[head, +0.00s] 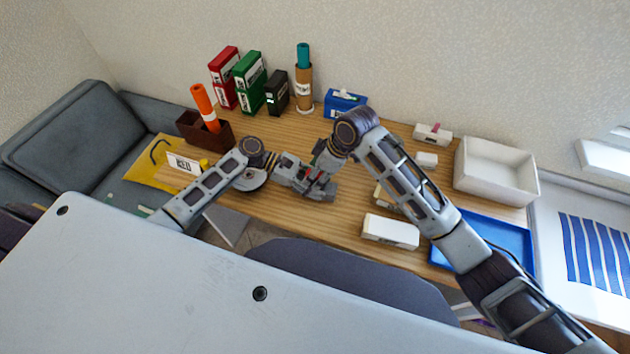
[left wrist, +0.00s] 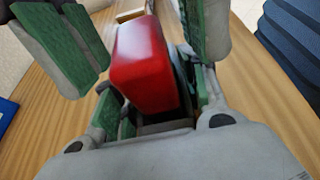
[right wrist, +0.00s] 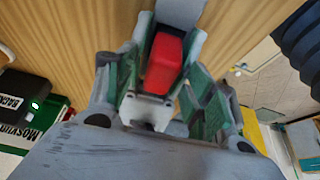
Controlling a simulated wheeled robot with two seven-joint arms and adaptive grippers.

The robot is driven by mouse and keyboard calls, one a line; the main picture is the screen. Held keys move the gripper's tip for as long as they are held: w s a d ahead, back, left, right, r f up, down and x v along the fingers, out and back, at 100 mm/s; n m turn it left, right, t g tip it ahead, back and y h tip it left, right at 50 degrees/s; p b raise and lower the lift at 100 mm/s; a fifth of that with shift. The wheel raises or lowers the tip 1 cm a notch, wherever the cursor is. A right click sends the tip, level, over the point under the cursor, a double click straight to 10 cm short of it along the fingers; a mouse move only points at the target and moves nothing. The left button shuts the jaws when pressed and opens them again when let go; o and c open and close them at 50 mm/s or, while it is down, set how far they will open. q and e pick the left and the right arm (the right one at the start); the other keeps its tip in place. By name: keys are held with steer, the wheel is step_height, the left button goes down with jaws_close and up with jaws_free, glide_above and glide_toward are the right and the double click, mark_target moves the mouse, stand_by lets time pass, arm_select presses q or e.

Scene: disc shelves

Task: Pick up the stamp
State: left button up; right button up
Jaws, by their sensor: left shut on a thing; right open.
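The stamp shows as a red block with rounded edges in the left wrist view (left wrist: 140,65), between the fingers of my left gripper (left wrist: 145,35). It also shows in the right wrist view (right wrist: 164,62), between the spread fingers of my right gripper (right wrist: 158,85). My left gripper (head: 305,180) is shut on the stamp. My right gripper (head: 325,172) is open around it; I cannot tell whether its fingers touch it. In the head view both grippers meet over the middle of the desk, and they hide most of the stamp there.
The wooden desk (head: 265,205) holds red (head: 224,78), green (head: 248,82) and black (head: 277,92) boxes at the back. A blue box (head: 344,103), a white tray (head: 495,172), a blue tray (head: 490,238) and a white box (head: 390,232) stand to the right. A chair back (head: 335,280) stands in front.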

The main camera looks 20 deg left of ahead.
stand_by(0.3)
jaws_close()
steer(key=shift+r, duration=0.15)
stand_by(0.3)
step_height(320, 180, up, 10)
stand_by(0.7)
arm_select(q)
steer(key=o, duration=1.1)
